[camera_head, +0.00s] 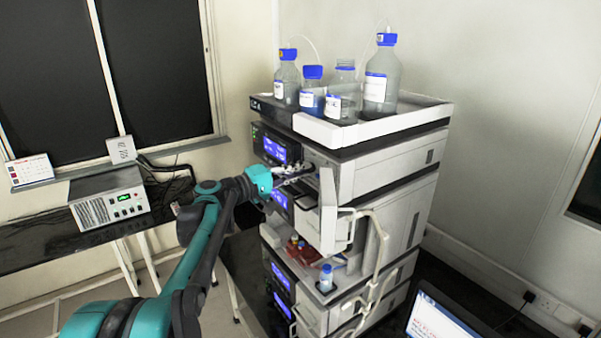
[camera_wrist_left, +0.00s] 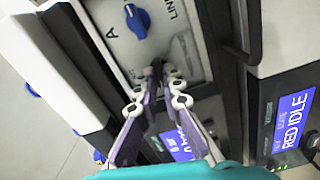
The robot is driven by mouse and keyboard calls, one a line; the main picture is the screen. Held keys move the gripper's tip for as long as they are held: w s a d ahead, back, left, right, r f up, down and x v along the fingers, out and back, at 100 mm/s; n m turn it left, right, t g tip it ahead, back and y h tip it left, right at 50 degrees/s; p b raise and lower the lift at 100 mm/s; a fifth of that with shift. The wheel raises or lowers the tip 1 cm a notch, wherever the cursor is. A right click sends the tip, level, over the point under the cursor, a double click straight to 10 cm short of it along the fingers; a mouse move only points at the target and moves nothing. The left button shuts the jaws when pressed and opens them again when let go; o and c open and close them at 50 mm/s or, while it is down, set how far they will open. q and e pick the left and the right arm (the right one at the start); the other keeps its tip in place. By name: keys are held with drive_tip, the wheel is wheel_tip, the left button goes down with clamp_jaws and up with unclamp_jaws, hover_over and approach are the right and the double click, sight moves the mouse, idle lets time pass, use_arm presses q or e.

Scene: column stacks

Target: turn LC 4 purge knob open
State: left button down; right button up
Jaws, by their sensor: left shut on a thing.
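The LC stack (camera_head: 400,165) stands right of centre in the head view, with a front door (camera_head: 330,215) swung open on its upper part. My left gripper (camera_head: 292,175) reaches in from the left at the upper module's front. In the left wrist view its fingertips (camera_wrist_left: 157,72) are closed together against the pale front panel (camera_wrist_left: 110,18). They are shut on a small dark part, apparently the purge knob, mostly hidden between them. A blue knob (camera_wrist_left: 138,20) by the letters "A" and "LIN" sits just beyond, apart from the fingers. My right gripper is out of view.
A white tray (camera_head: 425,105) on top carries several bottles with blue caps. A tube (camera_head: 380,235) hangs down the stack's front. A grey box (camera_head: 100,197) stands on the left bench, and a laptop (camera_head: 440,318) is at the lower right.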

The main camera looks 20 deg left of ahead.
use_arm(q)
drive_tip(key=shift+n, duration=0.8)
drive_tip(key=c, duration=1.7)
unclamp_jaws()
drive_tip(key=shift+a, duration=0.1)
drive_tip(key=shift+s, duration=0.1)
drive_tip(key=v, duration=1.2)
